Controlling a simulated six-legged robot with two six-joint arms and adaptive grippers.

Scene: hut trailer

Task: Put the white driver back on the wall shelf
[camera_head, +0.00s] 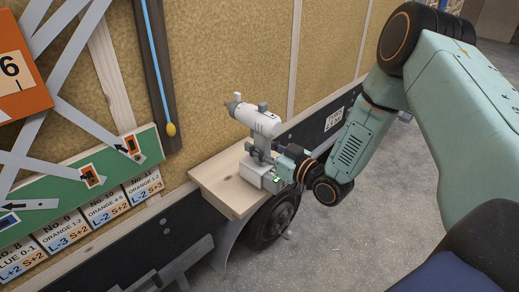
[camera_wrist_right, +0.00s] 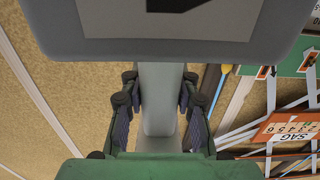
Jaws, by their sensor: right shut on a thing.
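The white driver (camera_head: 259,122) stands upright in the head view, its nose pointing up and to the left. Its battery foot (camera_head: 254,172) is over the wooden wall shelf (camera_head: 217,187); I cannot tell for sure whether it touches the board. My right gripper (camera_head: 271,160) comes from the right and is shut on the driver's grip. In the right wrist view, the pale grip (camera_wrist_right: 160,95) is between the two dark finger pads of my right gripper (camera_wrist_right: 157,108), and the large grey foot (camera_wrist_right: 190,25) fills the top. My left gripper is not in view.
The shelf sticks out from a tan wall (camera_head: 225,50) above a black wheel (camera_head: 270,220). A green board (camera_head: 60,180) with grey bars and a blue hanging strip (camera_head: 156,70) are to the left. The shelf's front left part is bare.

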